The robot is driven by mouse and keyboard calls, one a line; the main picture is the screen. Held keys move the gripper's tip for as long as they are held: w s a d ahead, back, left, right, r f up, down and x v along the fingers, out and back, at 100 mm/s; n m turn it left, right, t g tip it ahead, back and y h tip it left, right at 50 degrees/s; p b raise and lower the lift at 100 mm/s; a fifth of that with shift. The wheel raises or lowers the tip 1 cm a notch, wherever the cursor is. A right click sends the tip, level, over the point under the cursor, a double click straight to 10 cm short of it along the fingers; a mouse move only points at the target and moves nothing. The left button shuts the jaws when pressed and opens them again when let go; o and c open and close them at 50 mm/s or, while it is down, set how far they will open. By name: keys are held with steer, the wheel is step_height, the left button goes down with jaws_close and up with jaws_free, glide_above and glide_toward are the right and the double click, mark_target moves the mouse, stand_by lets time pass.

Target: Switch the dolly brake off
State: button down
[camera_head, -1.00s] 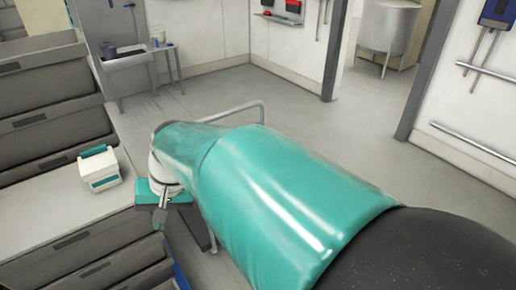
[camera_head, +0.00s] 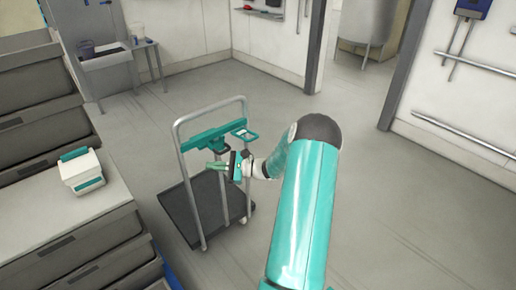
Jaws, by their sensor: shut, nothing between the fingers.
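The dolly (camera_head: 182,217) stands on the floor in the middle of the view, with a dark flat deck and a grey tube handle. A teal crossbar (camera_head: 203,138) spans the handle. A small teal loop-shaped part (camera_head: 244,135), possibly the brake lever, sticks out at the bar's right end; I cannot tell its setting. My gripper (camera_head: 212,166) is shut and empty. It points left, just below the crossbar in the picture, and appears apart from the loop. Part of the handle's right side is hidden by my wrist.
A grey drawer cabinet with a white and teal box (camera_head: 82,170) on its top stands at the left. A sink (camera_head: 107,60) and small table are at the back. The floor right of the dolly is clear up to the door posts.

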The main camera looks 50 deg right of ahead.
steer(key=s+d+f+m+t+h, duration=0.3)
steer(key=s+d+f+m+h, duration=0.3)
steer(key=d, duration=0.4)
steer(key=s+d+f+m+t+h, duration=0.4)
steer(key=s+d+f+m+h, duration=0.2)
steer(key=s+d+m+h, duration=0.1)
steer(key=d+m+h, duration=0.1)
steer(key=d+h, duration=0.1)
steer(key=d, duration=0.1)
steer(key=shift+d+f, duration=0.25)
steer(key=shift+f, duration=0.05)
steer(key=shift+w, duration=0.1)
steer(key=s+r+x, duration=0.1)
steer(key=r+x, duration=0.1)
steer(key=x, duration=1)
steer(key=shift+w+r, duration=0.3)
steer(key=shift+r, duration=0.25)
steer(key=shift+a, duration=0.1)
steer(key=shift+r, duration=0.15)
